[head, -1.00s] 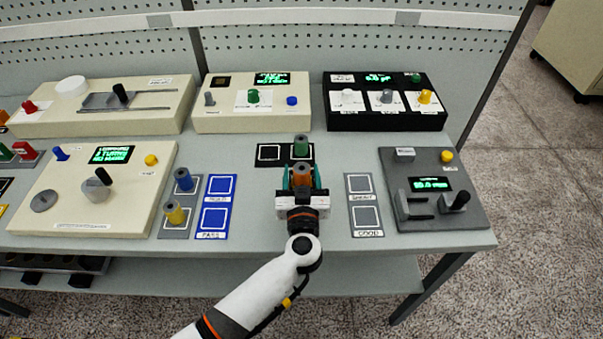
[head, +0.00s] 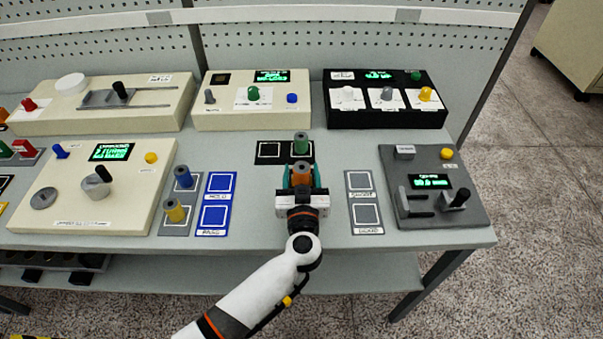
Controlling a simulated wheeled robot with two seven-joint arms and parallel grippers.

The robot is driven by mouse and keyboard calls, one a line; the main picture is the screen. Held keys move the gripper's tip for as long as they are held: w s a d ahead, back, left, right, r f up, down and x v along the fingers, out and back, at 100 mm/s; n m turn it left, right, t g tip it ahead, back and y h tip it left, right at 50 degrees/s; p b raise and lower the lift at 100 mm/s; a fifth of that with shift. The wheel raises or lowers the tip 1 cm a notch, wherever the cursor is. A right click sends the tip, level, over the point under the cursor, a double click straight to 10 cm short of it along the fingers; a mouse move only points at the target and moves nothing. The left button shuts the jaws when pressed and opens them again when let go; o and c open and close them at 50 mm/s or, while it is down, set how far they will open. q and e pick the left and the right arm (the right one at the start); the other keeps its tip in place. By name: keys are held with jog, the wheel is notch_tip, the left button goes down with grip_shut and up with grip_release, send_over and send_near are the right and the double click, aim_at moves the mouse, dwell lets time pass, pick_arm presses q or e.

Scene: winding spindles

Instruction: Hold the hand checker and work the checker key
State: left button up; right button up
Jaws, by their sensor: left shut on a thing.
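I cannot tell for sure which unit is the hand checker. A dark grey unit (head: 405,165) at the right has a green display, a yellow knob, a slotted block and a black-knobbed lever (head: 460,198). My right gripper is not in view.
A grey two-square pad (head: 352,199) lies between my gripper and the dark grey unit. A blue pad (head: 228,202) lies left, beside blue (head: 184,178) and yellow (head: 175,212) spindles. Cream units (head: 130,210) fill the left. A black unit (head: 385,118) stands behind.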

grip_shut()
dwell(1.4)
